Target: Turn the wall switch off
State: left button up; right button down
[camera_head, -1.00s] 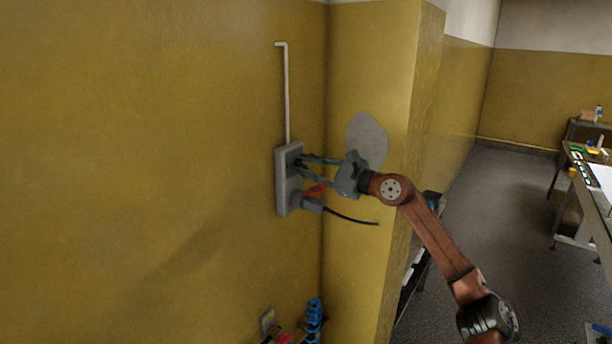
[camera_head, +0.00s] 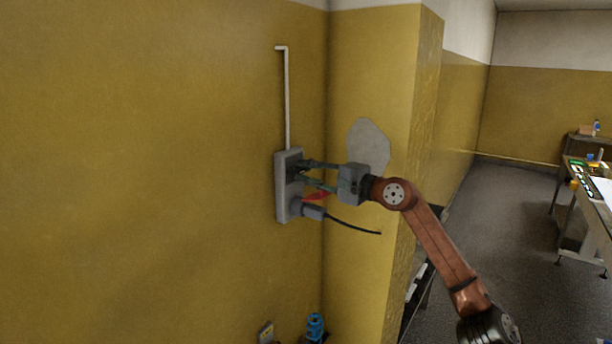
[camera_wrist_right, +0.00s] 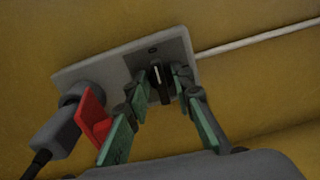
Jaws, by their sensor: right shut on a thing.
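The wall switch is a grey box (camera_head: 282,190) on the yellow wall, and its plate (camera_wrist_right: 120,62) shows in the right wrist view. A black rotary knob with a pale line (camera_wrist_right: 160,82) stands out from the plate. My right gripper (camera_head: 303,171) reaches the switch from the right. In the right wrist view its green-padded fingers (camera_wrist_right: 162,86) stand on both sides of the knob and are shut on it. In the head view the fingers hide the knob. My left gripper is in neither view.
A grey plug (camera_head: 314,212) with a black cable sits in the lower part of the box. A red piece (camera_wrist_right: 93,118) is beside the plug, close to one finger. A pale conduit (camera_head: 287,95) rises above the box. A wall corner stands just right.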

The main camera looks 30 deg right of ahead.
jog(key=shift+f+n, duration=0.1)
jog(key=shift+n, duration=0.3)
jog(key=c, duration=2.1)
grip_release()
jog(key=shift+o, duration=0.3)
jog(key=shift+s, duration=0.15)
jog(key=v, duration=1.2)
